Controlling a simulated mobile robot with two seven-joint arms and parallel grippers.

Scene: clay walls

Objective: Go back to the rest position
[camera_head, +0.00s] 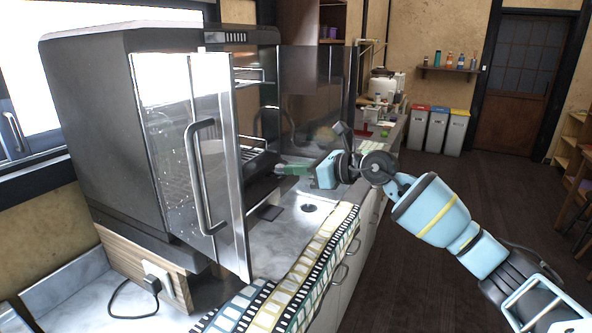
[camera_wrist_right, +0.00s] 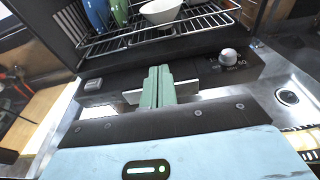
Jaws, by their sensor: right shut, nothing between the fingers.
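My right gripper (camera_head: 285,169) reaches in from the right and points left, at the front of a grey steel appliance (camera_head: 105,130). Its green fingers are shut together with nothing between them, as the right wrist view also shows (camera_wrist_right: 158,80). In that view the fingers lie over the black front panel, below a wire rack (camera_wrist_right: 150,38) and left of a round knob (camera_wrist_right: 228,57). Whether the fingers touch the panel I cannot tell. My left gripper is not in view.
A glass door with a handle (camera_head: 205,170) stands open left of my right gripper; another glass panel (camera_head: 318,90) is behind it. A white bowl (camera_wrist_right: 161,11) sits on the rack. A patterned runner (camera_head: 295,290) covers the counter edge. Open floor (camera_head: 440,190) lies right.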

